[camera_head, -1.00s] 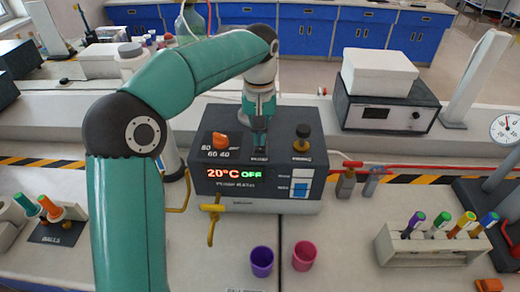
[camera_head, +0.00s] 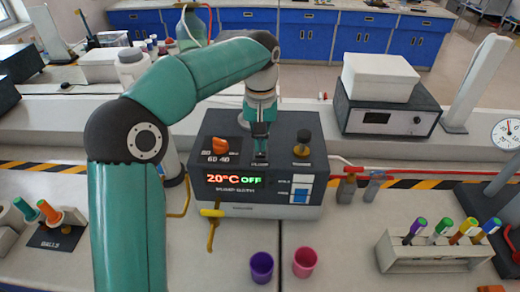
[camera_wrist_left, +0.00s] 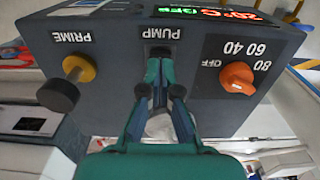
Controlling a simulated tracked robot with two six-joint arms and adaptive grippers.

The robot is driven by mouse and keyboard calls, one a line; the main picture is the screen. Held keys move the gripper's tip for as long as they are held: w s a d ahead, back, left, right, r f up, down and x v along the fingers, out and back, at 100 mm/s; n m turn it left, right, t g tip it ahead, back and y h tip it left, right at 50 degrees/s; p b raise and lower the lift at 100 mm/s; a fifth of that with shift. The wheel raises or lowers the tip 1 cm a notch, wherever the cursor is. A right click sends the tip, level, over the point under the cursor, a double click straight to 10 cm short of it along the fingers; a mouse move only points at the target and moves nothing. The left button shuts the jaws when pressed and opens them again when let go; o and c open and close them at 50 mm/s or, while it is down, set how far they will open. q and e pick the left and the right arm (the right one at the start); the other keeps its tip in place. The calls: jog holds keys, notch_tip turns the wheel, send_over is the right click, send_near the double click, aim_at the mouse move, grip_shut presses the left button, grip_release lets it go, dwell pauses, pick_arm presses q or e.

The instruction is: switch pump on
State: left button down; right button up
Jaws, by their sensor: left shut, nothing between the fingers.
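The dark control box (camera_head: 225,198) stands on the bench in the middle of the head view. Its lit display (camera_head: 233,179) reads 20°C in red and OFF in green. My left gripper (camera_head: 261,157) reaches down onto the sloped top panel, its fingers shut and empty. In the left wrist view the fingertips (camera_wrist_left: 160,68) are at the PUMP label (camera_wrist_left: 160,33). A small dark spot beside the label is partly covered by the tips, so the pump switch is not clearly seen. I cannot tell whether the tips touch it. My right gripper is not in view.
An orange temperature knob (camera_wrist_left: 237,78) and a dark-and-brass PRIME knob (camera_wrist_left: 68,80) flank the fingers. A yellow tap (camera_head: 212,214), purple cup (camera_head: 261,267) and pink cup (camera_head: 305,262) are in front. A tube rack (camera_head: 430,256) stands at right.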

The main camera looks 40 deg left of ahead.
aim_at(260, 155)
pick_arm(q)
jog(key=shift+s+f+b, duration=0.1)
jog(key=shift+f+b, duration=0.7)
jog(key=shift+f, duration=0.3)
dwell(0.8)
notch_tip(260, 155, up, 7)
jog(key=p, duration=0.7)
dwell(0.4)
dwell(0.4)
